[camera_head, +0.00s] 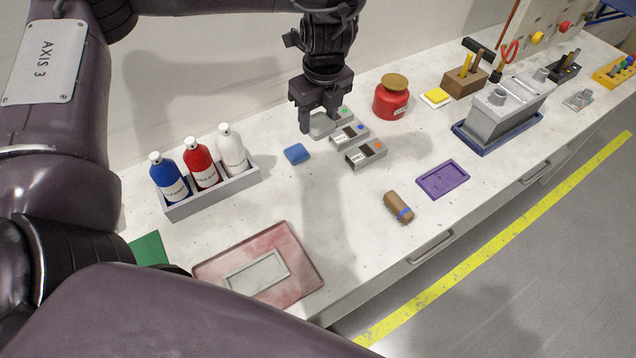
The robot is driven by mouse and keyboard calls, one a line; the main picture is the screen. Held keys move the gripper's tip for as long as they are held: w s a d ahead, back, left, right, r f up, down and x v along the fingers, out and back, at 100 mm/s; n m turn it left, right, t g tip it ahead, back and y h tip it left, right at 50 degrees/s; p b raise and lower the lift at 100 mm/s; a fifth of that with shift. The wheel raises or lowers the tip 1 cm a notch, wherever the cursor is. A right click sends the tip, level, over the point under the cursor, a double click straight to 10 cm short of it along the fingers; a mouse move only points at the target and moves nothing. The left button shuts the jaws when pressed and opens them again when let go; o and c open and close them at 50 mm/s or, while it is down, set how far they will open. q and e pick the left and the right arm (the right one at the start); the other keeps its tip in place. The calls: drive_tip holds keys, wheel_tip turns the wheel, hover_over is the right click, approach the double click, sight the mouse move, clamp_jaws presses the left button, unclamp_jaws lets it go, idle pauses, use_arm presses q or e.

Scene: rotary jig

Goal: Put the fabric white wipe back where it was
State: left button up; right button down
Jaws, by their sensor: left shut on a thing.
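My left gripper (320,118) points down over the back of the bench, at the far end of a row of grey boxes. Its fingers are shut on a light grey thing (323,126), mostly hidden by them. I cannot tell if this is the white wipe or part of a box with a green dot. No white wipe shows clearly elsewhere. A pale grey rectangle (258,275) lies on a reddish mat (300,255) at the front left. My right gripper is not in view.
Grey boxes with blue (350,133) and orange (366,154) dots stand close by the gripper. A blue pad (297,153) lies left, a red jar (391,98) right. A bottle tray (215,190), brown roll (398,207) and purple tray (443,180) stand around clear bench.

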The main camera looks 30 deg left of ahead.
use_arm(q)
drive_tip(key=shift+f+m, duration=0.1)
drive_tip(key=shift+m, duration=0.2)
drive_tip(key=b, duration=0.3)
hover_over(317, 183)
drive_tip(key=f, duration=1.5)
drive_tip(key=shift+s+d, duration=0.25)
drive_tip(key=shift+f+b, duration=0.95)
drive_tip(key=shift+f, duration=1.45)
drive_tip(key=shift+f, duration=0.15)
drive_tip(key=o, duration=1)
drive_tip(key=shift+o, duration=0.2)
